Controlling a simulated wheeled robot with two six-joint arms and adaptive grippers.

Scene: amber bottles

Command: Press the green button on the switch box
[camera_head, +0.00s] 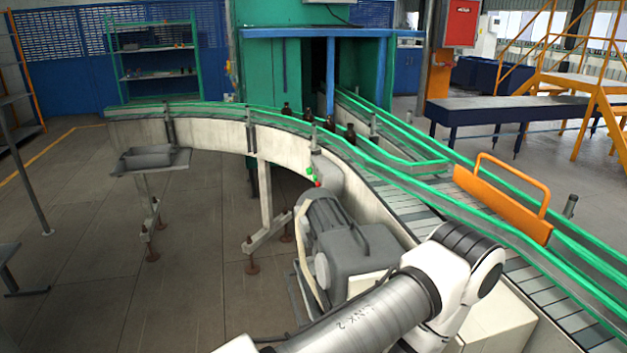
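The switch box (328,171) is a small grey box on the near side of the curved conveyor, around the middle of the picture. The green button (309,171) shows on its left face, with a red button (318,184) just below and to the right. Both are small at this distance, and I cannot tell whether the green one is pressed. One of my arms reaches across the bottom of the picture, below and in front of the box. Neither gripper is in view.
A grey motor unit (352,245) stands below the switch box. Several amber bottles (350,134) stand on the green-railed conveyor (215,113). An orange gate (497,203) crosses it at right. A grey tray (147,158) on a stand is at left, with open floor around it.

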